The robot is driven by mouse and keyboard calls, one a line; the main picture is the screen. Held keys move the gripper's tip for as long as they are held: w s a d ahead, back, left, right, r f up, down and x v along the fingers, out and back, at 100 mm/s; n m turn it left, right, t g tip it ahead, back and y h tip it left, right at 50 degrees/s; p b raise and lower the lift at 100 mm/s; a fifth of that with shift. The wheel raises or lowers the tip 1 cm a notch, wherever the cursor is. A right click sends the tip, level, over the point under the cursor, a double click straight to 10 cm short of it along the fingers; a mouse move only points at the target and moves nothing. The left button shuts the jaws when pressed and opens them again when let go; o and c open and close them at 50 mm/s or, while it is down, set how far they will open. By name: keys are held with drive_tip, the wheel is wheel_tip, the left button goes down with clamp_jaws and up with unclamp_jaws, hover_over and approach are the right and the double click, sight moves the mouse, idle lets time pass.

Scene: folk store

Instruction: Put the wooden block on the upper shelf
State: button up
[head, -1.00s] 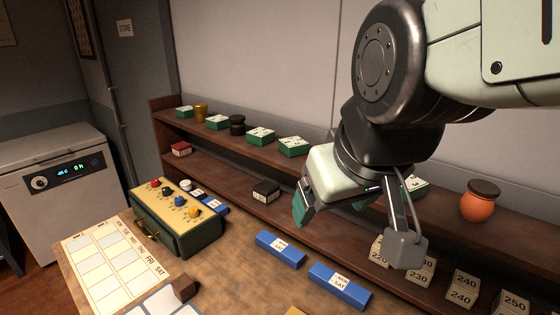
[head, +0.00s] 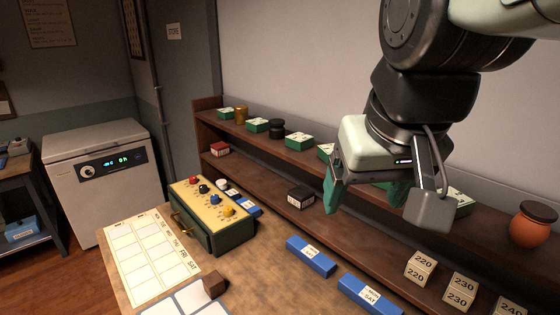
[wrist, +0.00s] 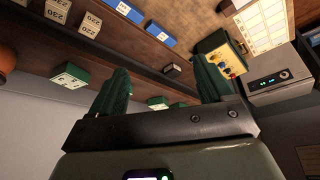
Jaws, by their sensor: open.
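The wooden block (head: 214,285), a small dark brown cube, sits on the worktable beside the paper chart at the bottom of the head view. I cannot make it out in the wrist view. The upper shelf (head: 355,168) is a long brown board against the wall, bearing green boxes and jars. My gripper (head: 362,196) is in front of the shelves, well right of and above the block. Its green fingers are apart with nothing between them; they also show in the wrist view (wrist: 163,82).
A green box with coloured knobs (head: 212,238) stands behind the block. Blue boxes (head: 310,257) lie along the table's back. A dark box (head: 300,196) is on the lower shelf near my gripper. Numbered blocks (head: 420,268) and an orange jar (head: 531,228) are at right.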

drive_tip(key=w+a+f+n+g, duration=0.1)
drive_tip(key=w+a+f+n, duration=0.15)
drive_tip(key=w+a, duration=0.65)
drive_tip(key=n+g, duration=0.4)
drive_tip(key=n, duration=0.1)
hover_over(212, 278)
wheel_tip(212, 278, down, 30)
drive_tip(key=f, duration=0.5)
drive_tip(key=shift+w+f, duration=0.25)
drive_tip(key=shift+w, duration=0.05)
drive_tip(key=shift+s+d+f, duration=0.1)
drive_tip(key=shift+s+f, duration=0.1)
drive_tip(key=shift+f, duration=1.2)
drive_tip(key=shift+s+f, duration=0.15)
drive_tip(key=shift+f, duration=1.2)
drive_tip(key=c, duration=1.2)
